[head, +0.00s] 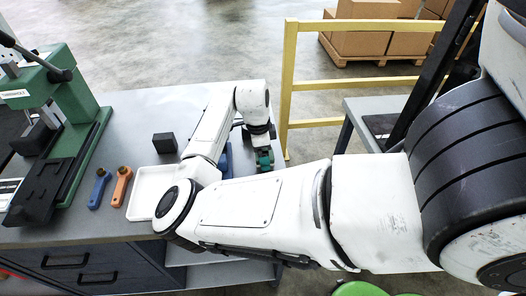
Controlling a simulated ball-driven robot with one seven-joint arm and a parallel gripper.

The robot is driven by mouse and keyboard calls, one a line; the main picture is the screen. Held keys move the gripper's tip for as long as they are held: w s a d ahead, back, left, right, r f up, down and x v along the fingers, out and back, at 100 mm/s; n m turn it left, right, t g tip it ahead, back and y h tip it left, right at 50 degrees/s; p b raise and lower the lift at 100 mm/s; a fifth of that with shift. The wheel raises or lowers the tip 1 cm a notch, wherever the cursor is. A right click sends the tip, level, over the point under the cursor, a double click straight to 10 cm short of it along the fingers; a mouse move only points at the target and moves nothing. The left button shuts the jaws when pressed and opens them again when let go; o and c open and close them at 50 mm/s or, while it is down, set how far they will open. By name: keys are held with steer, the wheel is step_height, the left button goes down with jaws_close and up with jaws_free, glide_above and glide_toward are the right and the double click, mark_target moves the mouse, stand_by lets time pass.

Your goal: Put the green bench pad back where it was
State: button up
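My gripper (264,160) is over the right end of the grey bench, pointing down. A small teal-green piece, seemingly the green bench pad (265,157), shows right at its fingertips. The fingers are small and dark here, so I cannot tell whether they are closed on it or only around it. I also cannot tell whether the piece touches the bench top. My arm crosses the picture from the right and covers part of the bench.
On the bench (135,104) stand a green press (75,105), a black block (165,143), blue (99,188) and orange (121,186) handled tools and a white tray (147,188). A blue item (228,160) is partly hidden by my arm. A yellow rail (288,80) stands beyond the bench's right end.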

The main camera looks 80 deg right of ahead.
step_height(320, 180, up, 12)
steer(key=w+b, duration=0.1)
steer(key=b, duration=0.1)
steer(key=shift+w+a, duration=0.15)
steer(key=shift+a, duration=0.15)
steer(key=shift+r, duration=0.1)
